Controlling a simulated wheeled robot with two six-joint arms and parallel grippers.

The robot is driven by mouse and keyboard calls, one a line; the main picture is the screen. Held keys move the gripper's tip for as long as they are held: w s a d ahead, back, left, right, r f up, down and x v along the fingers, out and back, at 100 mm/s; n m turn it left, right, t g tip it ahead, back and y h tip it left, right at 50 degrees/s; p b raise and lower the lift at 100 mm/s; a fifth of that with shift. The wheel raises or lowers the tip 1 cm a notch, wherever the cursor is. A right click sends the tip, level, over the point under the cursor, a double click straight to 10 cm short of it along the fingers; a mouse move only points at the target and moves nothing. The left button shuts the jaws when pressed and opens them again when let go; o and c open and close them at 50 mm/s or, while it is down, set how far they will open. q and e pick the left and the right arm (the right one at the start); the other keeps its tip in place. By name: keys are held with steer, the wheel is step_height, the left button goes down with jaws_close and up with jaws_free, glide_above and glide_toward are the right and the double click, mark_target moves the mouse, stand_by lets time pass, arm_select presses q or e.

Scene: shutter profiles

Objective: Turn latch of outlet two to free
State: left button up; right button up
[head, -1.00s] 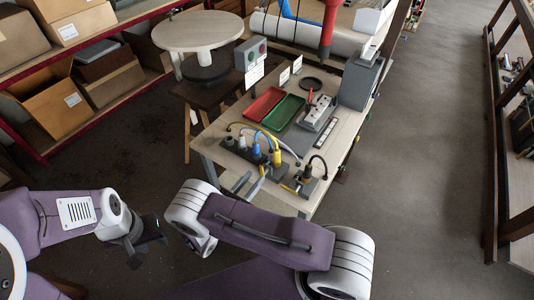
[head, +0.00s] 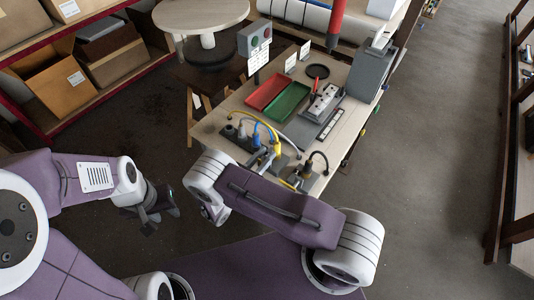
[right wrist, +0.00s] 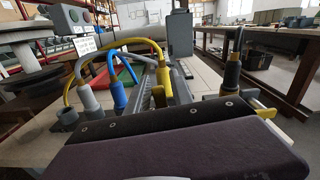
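The dark outlet strip (head: 236,147) lies along the near edge of the workbench, with grey, blue and yellow plugs and their cables. In the right wrist view the grey plug (right wrist: 88,101), blue plug (right wrist: 118,96) and yellow plug (right wrist: 159,97) stand in a row. An empty grey outlet (right wrist: 68,117) is at their left. The latch of outlet two cannot be made out. My right gripper (head: 258,160) is at the near side of the strip, by the yellow plug; its fingers are too small and covered to judge. My left gripper (head: 160,212) is open and empty, away from the bench.
A black plug with a cable (right wrist: 232,75) stands on the right. Behind the strip are a red tray (head: 266,92), a green tray (head: 288,103) and a grey box (head: 368,75). A round table (head: 202,14) stands at back left.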

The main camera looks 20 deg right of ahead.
jaws_close()
steer(key=shift+s+d+m, duration=0.2)
steer(key=shift+m, duration=0.6)
steer(key=shift+o, duration=0.6)
jaws_free()
steer(key=shift+o, duration=1.2)
steer(key=shift+w, duration=0.1)
steer(key=shift+d+f, duration=0.1)
steer(key=shift+d, duration=0.05)
